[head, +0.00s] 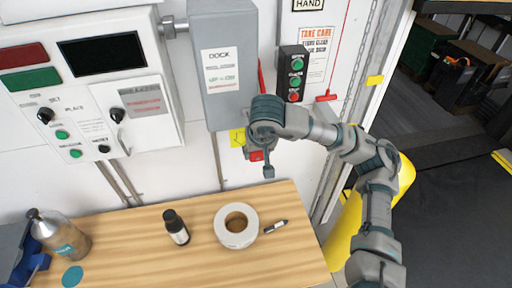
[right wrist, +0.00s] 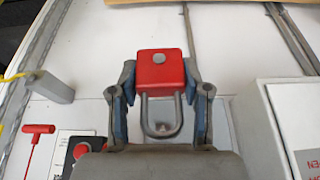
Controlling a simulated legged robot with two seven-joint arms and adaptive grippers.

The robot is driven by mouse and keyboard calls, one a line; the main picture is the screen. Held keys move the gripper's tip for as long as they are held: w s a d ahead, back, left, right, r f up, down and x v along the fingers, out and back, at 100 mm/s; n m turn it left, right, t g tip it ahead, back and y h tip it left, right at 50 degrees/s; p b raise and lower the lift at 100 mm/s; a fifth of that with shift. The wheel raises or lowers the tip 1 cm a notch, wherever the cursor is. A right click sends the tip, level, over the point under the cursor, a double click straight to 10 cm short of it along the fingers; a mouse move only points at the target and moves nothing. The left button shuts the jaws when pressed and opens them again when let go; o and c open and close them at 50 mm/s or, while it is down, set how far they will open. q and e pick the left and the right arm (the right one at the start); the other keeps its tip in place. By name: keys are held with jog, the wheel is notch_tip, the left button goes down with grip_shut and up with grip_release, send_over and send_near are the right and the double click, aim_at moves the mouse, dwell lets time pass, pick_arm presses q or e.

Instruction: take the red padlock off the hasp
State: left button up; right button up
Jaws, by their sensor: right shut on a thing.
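The red padlock (right wrist: 161,70) is between the two fingers of my right gripper (right wrist: 160,82) in the right wrist view. The fingers press on its sides, and its grey shackle (right wrist: 162,118) points to the bottom of that picture. In the head view the padlock (head: 256,156) shows as a small red patch beside my right gripper (head: 262,158), just below the grey isolator box (head: 224,65). My gripper hides the hasp in the head view. I cannot tell whether the shackle still runs through it. My left gripper is out of view.
A control panel (head: 90,125) is on the wall at the left, and a push-button box (head: 294,72) is right of the isolator box. The wooden bench (head: 130,235) below holds a tape roll (head: 236,225), a dark bottle (head: 176,227), a marker (head: 276,226) and a metal bottle (head: 58,234).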

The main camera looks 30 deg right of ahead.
jog(key=shift+s+a+b, duration=0.2)
jog(key=shift+s+a, duration=0.05)
jog(key=shift+s, duration=0.75)
jog(key=shift+s+a+b, duration=0.15)
jog(key=shift+s+a, duration=0.1)
jog(key=shift+s, duration=0.75)
